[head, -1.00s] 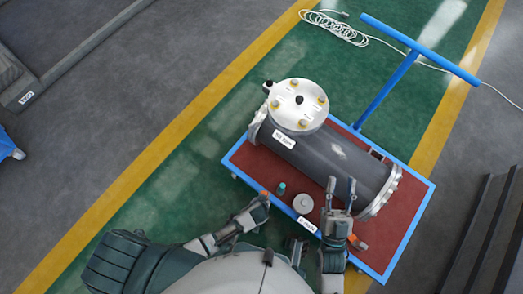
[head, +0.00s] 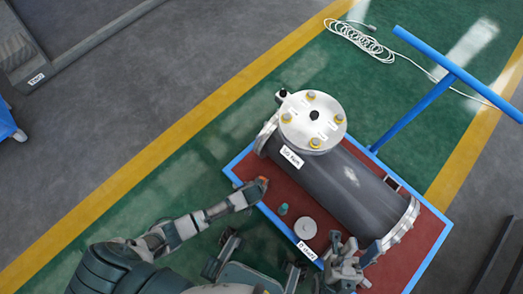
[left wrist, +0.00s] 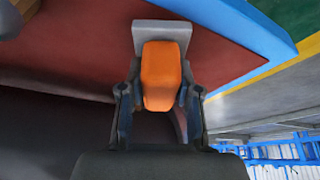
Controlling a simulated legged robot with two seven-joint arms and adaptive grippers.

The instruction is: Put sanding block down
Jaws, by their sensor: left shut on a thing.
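The sanding block has an orange grip and a grey base. It shows small and orange at the left end of the red cart top in the head view (head: 263,181) and large in the left wrist view (left wrist: 162,75). My left gripper (head: 258,186) is shut on its orange part, with one finger on each side (left wrist: 160,98). The grey base faces the red top; I cannot tell whether it touches. My right gripper (head: 354,252) is over the cart's front edge, with its fingers apart and nothing seen between them.
A dark flanged shell (head: 335,180) lies along the blue-rimmed cart (head: 425,238). A grey round piece (head: 305,228) and a small teal-capped item (head: 283,209) stand in front of it. A blue handle (head: 430,105) rises behind. A white cable (head: 360,40) lies on the floor.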

